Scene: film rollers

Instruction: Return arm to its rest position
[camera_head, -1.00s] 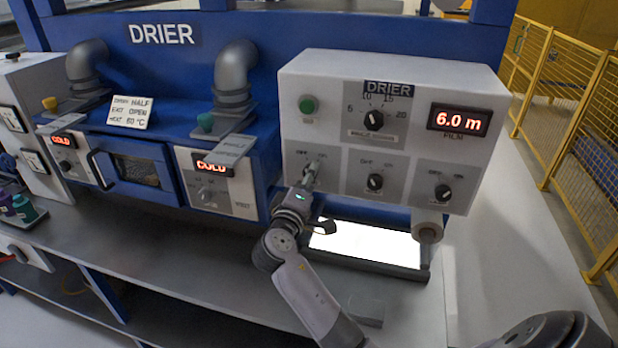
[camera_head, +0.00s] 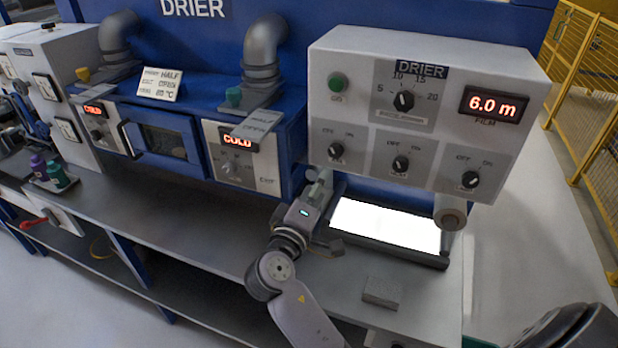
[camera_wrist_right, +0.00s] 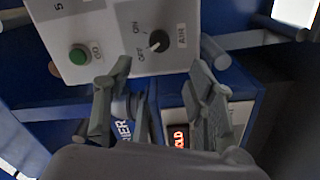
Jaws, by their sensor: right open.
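My right gripper (camera_head: 319,188) is in the middle of the head view, just below the white drier control box (camera_head: 345,88). Its two fingers are apart with nothing between them, as the right wrist view (camera_wrist_right: 160,85) shows. The left small knob (camera_head: 335,151) of the box's lower row is just above the fingertips and clear of them. In the wrist view this black knob (camera_wrist_right: 158,41) sits between OFF and ON labels, beyond the fingers. My left gripper is not in view.
A lit white panel (camera_head: 385,225) lies right of my gripper, with a roller (camera_head: 450,214) at its end. A small grey block (camera_head: 381,291) lies on the bench. The blue drier (camera_head: 165,140) with COLD displays is left. A yellow fence (camera_head: 590,130) stands right.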

